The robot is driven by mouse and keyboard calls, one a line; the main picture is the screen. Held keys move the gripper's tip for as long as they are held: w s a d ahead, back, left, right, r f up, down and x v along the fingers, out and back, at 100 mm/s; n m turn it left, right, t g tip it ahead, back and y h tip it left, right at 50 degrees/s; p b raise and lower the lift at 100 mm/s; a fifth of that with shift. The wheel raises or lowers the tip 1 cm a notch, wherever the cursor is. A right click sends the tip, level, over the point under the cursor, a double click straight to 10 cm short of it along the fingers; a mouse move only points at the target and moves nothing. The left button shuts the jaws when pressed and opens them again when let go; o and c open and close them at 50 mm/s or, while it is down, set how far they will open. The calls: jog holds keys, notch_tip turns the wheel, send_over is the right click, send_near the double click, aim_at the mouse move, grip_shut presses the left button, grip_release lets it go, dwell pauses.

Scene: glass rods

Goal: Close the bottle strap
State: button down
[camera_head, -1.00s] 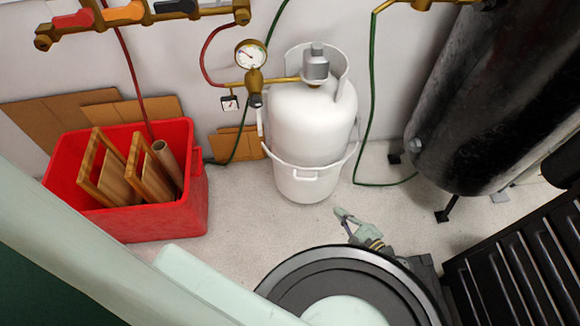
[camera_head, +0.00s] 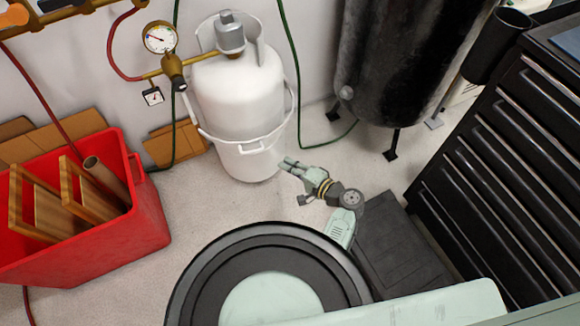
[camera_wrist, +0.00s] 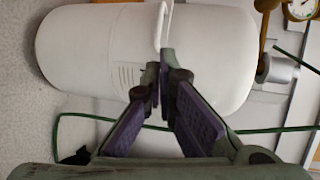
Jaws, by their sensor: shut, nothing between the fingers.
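The white gas bottle (camera_head: 238,88) stands upright on the floor near the wall; in the wrist view its body (camera_wrist: 80,50) appears lying sideways because of the camera angle. A white strap (camera_head: 218,141) curves around the front of its lower part, with a small handle-like piece (camera_head: 252,149) at the front. In the wrist view a white strap edge (camera_wrist: 163,22) runs down to the fingertips. My gripper (camera_head: 288,163) is at the bottle's lower right, its fingertips (camera_wrist: 163,75) together and empty. I cannot tell whether they touch the strap.
A red crate (camera_head: 152,215) with wooden frames stands at left. A dark tank (camera_head: 385,60) and a black drawer cabinet (camera_head: 500,150) stand at right. A gauge (camera_head: 160,38) and pipe join the bottle's valve. Green hoses (camera_head: 298,85) hang nearby. Pale floor (camera_head: 215,205) is clear before the bottle.

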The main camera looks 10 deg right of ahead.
jog(key=p, duration=0.2)
send_near(246, 144)
jog(key=shift+w+d+f, duration=0.2)
jog(key=shift+w+f, duration=0.15)
jog(key=shift+w, duration=0.2)
jog(key=shift+w+d+f, duration=0.15)
jog(key=shift+w+f, duration=0.25)
jog(key=shift+w, duration=0.1)
jog(key=shift+a+b, duration=0.1)
jog(key=shift+b, duration=0.2)
jog(key=a, duration=0.1)
jog(key=w+a, duration=0.1)
jog(key=a, duration=0.1)
jog(key=shift+w+a+r+b, duration=0.1)
jog(key=shift+w+a+b, duration=0.15)
jog(key=shift+w+b, duration=0.15)
